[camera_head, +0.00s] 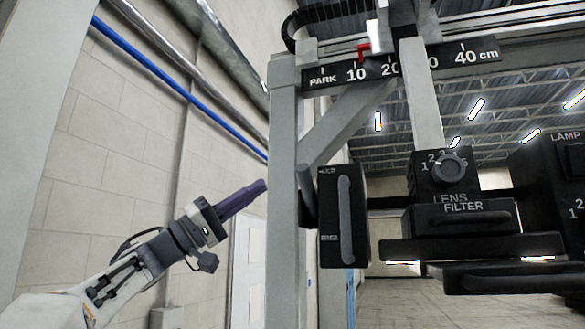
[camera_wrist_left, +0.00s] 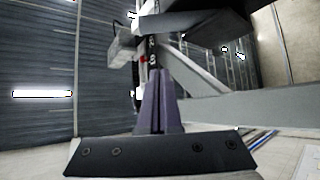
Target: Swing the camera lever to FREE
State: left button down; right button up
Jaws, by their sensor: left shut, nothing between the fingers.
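A black lever box (camera_head: 332,247) sits beside the grey upright post in the head view. It has a pale vertical slot, a FREE label (camera_head: 330,238) near its lower end and a small, hard-to-read label at its top. A dark rod-like handle (camera_head: 306,196) stands out at the box's left side, near the upper to middle part; I take it for the camera lever. My left gripper (camera_head: 262,186) has purple fingers, shut and empty, pointing up and right. It appears left of the post and apart from the handle. The shut fingers also show in the wrist view (camera_wrist_left: 157,78). My right gripper is not in view.
The grey post (camera_head: 282,220) appears between my left gripper and the lever box. A PARK-to-40 cm scale (camera_head: 330,78) with a red pointer (camera_head: 364,51) runs above. A LENS FILTER unit (camera_head: 460,212) with a knob (camera_head: 449,168) hangs to the right. The space left of the post looks clear.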

pick_arm(q)
jog(key=shift+d+r, duration=0.1)
notch_tip(320, 180, up, 6)
jog(key=p, duration=0.6)
send_over(307, 185)
jog(key=w+a, duration=0.2)
jog(key=w, duration=0.2)
jog(key=shift+s+a+f+b, duration=0.15)
jog(key=shift+s+f+b, duration=0.45)
jog(key=shift+f, duration=0.25)
jog(key=shift+s+a+f+b, duration=0.15)
jog(key=shift+s+f+b, duration=0.2)
jog(key=shift+s+f, duration=0.4)
jog(key=shift+w, duration=0.1)
jog(key=shift+f, duration=0.15)
